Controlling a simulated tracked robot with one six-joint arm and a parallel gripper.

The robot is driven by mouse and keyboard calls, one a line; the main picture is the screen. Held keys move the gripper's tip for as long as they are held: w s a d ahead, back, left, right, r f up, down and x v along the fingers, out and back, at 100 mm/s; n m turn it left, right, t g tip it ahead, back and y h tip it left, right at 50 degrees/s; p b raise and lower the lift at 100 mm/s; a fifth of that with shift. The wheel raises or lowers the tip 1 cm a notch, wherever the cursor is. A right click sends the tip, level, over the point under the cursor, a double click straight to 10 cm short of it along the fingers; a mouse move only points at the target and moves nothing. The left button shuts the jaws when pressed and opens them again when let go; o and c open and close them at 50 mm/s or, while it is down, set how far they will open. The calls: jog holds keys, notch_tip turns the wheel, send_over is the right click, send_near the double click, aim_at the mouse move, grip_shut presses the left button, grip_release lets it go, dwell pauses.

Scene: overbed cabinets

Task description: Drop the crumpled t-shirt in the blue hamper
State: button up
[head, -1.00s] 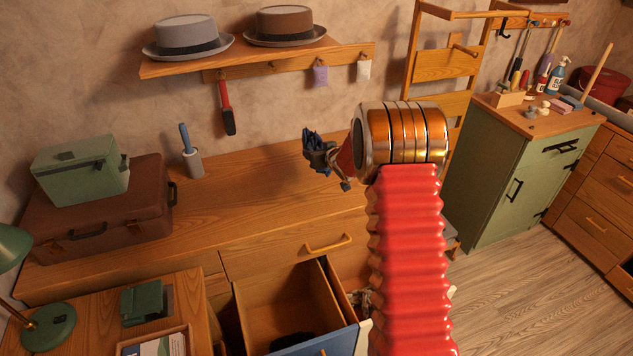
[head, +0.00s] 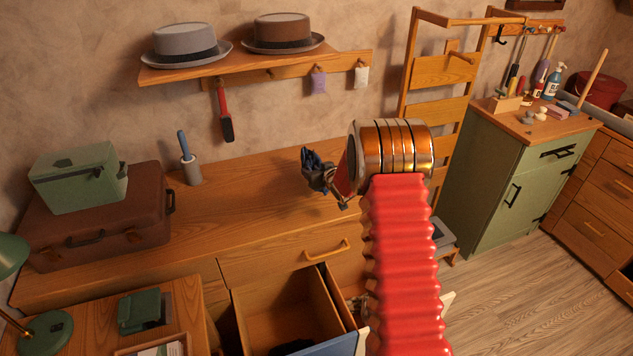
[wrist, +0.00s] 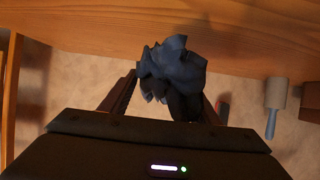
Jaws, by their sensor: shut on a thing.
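The crumpled t-shirt (head: 311,161) is a small dark blue bundle in the head view, above the wooden cabinet top. My gripper (head: 323,179) is shut on it. In the wrist view the t-shirt (wrist: 172,66) bulges out between the two fingers of my gripper (wrist: 168,102), and its lower part is hidden by them. I cannot clearly make out a blue hamper. A blue panel (head: 338,346) shows at the bottom edge of the head view, in front of an open wooden drawer, mostly cut off.
The open drawer (head: 275,310) juts out below the cabinet top (head: 240,215). A lint roller (head: 189,160) and a brown suitcase (head: 100,225) stand on the top to the left. A hat shelf (head: 255,65) hangs above. A green cabinet (head: 500,170) stands right, with clear floor before it.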

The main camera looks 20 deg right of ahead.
jog(key=shift+f, duration=2.3)
jog(key=shift+f, duration=0.2)
jog(key=o, duration=1.2)
jog(key=shift+c, duration=0.2)
jog(key=v, duration=1.3)
jog(key=shift+s, duration=0.4)
jog(key=shift+r, duration=0.1)
